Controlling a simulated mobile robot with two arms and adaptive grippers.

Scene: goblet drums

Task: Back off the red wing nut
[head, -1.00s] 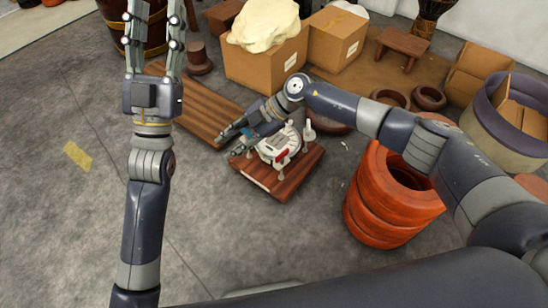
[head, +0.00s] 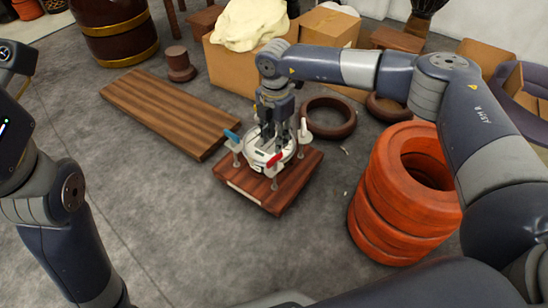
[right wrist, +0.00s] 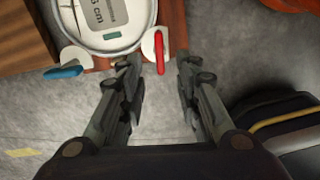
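The red wing nut (head: 274,160) sits at the front edge of a white round drum head fixture (head: 258,155) on a wooden board. In the right wrist view the red wing nut (right wrist: 160,53) stands upright, beside a white clip. My right gripper (head: 271,146) points down over the fixture. In the right wrist view its two fingers (right wrist: 157,70) are apart, with the red wing nut between their tips in the picture; contact does not show. My left gripper is cut off at the left edge of the head view, its fingertips hidden.
A blue wing nut (head: 232,137) and a white one (head: 303,129) stand on the fixture's rim. The wooden board (head: 245,183) lies on the floor. Stacked orange rings (head: 385,205) stand right, a slatted plank (head: 165,108) left, cardboard boxes (head: 238,70) behind. Floor in front is clear.

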